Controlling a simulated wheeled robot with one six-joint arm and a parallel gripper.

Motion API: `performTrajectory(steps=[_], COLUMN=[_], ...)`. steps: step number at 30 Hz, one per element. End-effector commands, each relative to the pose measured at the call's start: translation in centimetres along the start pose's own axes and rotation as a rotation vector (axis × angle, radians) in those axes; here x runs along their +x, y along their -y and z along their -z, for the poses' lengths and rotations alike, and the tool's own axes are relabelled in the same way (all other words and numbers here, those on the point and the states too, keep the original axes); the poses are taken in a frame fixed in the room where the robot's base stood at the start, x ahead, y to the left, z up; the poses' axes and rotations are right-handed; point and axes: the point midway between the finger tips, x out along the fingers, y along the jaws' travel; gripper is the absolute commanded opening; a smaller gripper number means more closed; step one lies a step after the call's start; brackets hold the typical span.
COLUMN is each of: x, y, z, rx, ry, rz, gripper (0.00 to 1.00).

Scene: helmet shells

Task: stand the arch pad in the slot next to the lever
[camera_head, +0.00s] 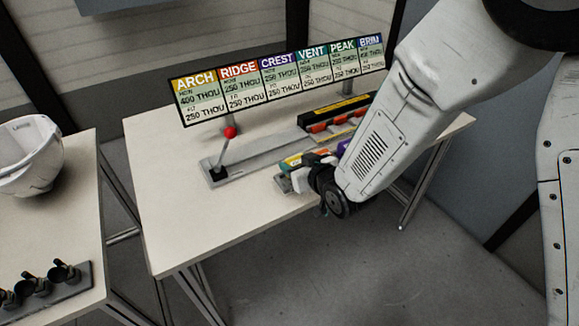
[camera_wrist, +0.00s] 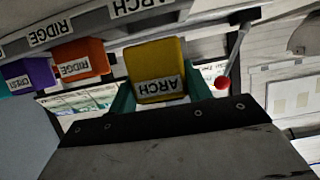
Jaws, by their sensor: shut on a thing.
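The yellow arch pad (camera_wrist: 155,62) is between the two green fingers of my gripper (camera_wrist: 158,95) in the wrist view, its ARCH label upside down. My gripper (camera_head: 307,163) is shut on it near the table's front edge in the head view, where the pad (camera_head: 291,161) is partly hidden. I cannot tell whether the pad is clear of the rack. The lever (camera_head: 224,150) stands upright with a red knob, to the left of my gripper; its red knob (camera_wrist: 222,83) also shows in the wrist view. I cannot make out the slot clearly.
The orange ridge pad (camera_wrist: 80,58) and purple crest pad (camera_wrist: 28,75) are beside the arch pad in the wrist view. A black-and-yellow fixture (camera_head: 340,110) lies behind my gripper. A sign board (camera_head: 275,80) stands at the back. The table's left part (camera_head: 165,190) is clear.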

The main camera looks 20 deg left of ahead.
Motion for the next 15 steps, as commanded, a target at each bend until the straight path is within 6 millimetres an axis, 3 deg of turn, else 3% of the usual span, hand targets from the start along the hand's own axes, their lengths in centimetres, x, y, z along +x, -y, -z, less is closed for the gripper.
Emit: performTrajectory(steps=[4, 7, 15], x=[1.6, 2.2, 2.4], y=[0.1, 0.1, -0.3], z=[0.3, -1.9, -2.5], rx=[0.004, 0.005, 0.006], ry=[-0.001, 0.004, -0.001], rz=[-0.009, -0.008, -0.013], gripper=[0.26, 0.26, 0.26])
